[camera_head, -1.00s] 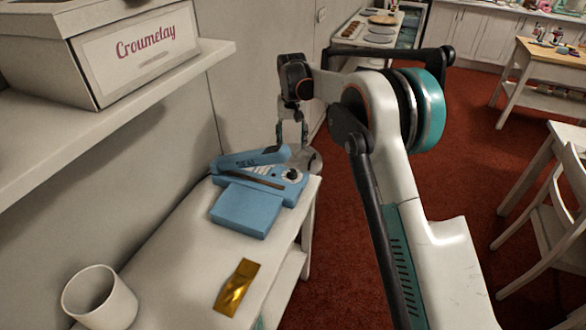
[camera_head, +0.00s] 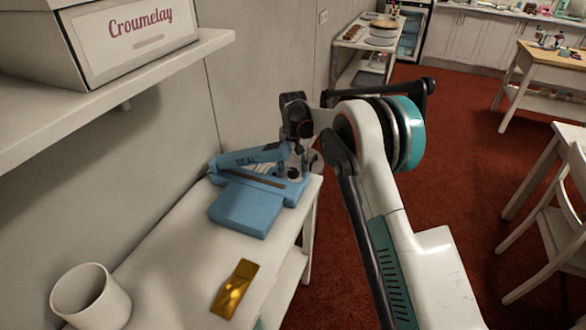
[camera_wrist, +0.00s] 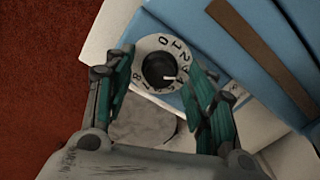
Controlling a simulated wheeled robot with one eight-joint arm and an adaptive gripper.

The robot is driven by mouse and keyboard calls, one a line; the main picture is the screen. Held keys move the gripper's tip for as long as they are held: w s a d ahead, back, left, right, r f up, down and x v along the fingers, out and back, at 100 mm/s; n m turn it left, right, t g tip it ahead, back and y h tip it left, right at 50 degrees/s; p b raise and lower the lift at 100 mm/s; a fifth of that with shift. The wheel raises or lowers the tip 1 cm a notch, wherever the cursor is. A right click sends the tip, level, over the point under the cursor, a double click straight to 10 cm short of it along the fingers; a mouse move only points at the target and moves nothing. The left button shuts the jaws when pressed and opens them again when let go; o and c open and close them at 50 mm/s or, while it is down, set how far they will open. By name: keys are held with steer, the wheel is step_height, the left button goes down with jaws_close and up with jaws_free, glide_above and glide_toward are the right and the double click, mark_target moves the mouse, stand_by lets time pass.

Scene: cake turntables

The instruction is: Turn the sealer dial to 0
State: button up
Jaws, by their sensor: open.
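The blue sealer (camera_head: 262,178) stands on the white shelf table, its lever marked "SEAL" raised at a slant. Its dial shows in the wrist view as a dark round knob (camera_wrist: 158,67) on a white numbered ring (camera_wrist: 163,42). My gripper (camera_wrist: 162,80) is open, with one green-padded finger on each side of the dial; contact cannot be told. In the head view my gripper (camera_head: 293,165) is over the sealer's right end and partly hides the dial.
A gold packet (camera_head: 235,289) and a white mug (camera_head: 90,298) are on the table (camera_head: 170,255) in front. A shelf with a "Croumelay" box (camera_head: 130,35) overhangs at upper left.

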steer(key=shift+c, duration=0.6)
steer(key=c, duration=1)
steer(key=n+p, duration=0.1)
steer(key=n, duration=0.7)
steer(key=shift+n+p, duration=0.3)
steer(key=shift+p, duration=0.1)
steer(key=n, duration=0.4)
steer(key=shift+n, duration=0.3)
steer(key=shift+n+p, duration=0.45)
steer(key=shift+n, duration=1.85)
